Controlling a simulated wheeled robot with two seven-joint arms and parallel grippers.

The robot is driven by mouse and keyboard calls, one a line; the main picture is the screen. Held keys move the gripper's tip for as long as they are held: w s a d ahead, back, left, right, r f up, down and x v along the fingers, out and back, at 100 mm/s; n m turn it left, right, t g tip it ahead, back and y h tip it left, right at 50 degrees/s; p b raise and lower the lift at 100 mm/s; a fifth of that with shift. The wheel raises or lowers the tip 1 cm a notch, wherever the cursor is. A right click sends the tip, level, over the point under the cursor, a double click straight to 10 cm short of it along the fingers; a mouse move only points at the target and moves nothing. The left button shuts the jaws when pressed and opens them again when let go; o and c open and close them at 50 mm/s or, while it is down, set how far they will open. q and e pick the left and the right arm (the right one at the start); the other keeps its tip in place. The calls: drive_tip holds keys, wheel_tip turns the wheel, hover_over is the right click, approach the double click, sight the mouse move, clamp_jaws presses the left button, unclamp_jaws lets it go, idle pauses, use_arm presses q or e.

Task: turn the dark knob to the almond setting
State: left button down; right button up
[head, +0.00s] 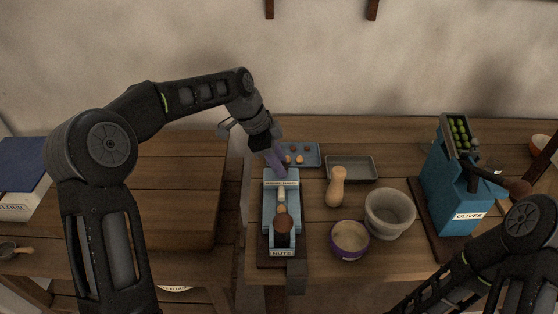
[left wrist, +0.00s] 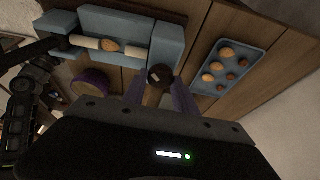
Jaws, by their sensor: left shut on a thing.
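The blue nut cracker (head: 267,215), marked NUTS, stands on a dark base at the table's front edge. A brown nut (head: 281,209) lies between its pale rods; it also shows in the left wrist view (left wrist: 110,46). My left gripper (head: 277,164) reaches down at the cracker's far end, with purple fingers. In the left wrist view those fingers (left wrist: 158,92) are shut on the dark knob (left wrist: 158,74), one on each side. A small label strip (head: 281,183) is too small to read, so I cannot tell the knob's setting. My right gripper is out of view.
A blue tray of nuts (head: 313,154) lies just right of my left gripper. Nearby are a grey tray (head: 365,168), a wooden pestle (head: 336,187), a stone mortar (head: 390,213) and a purple bowl (head: 349,240). A blue OLIVES device (head: 448,190) stands at the right.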

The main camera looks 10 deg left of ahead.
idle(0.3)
use_arm(q)
drive_tip(key=c, duration=1)
unclamp_jaws()
drive_tip(key=v, duration=0.7)
drive_tip(key=shift+a+r+b, duration=0.15)
drive_tip(key=shift+r+b, duration=0.2)
drive_tip(key=shift+b, duration=0.05)
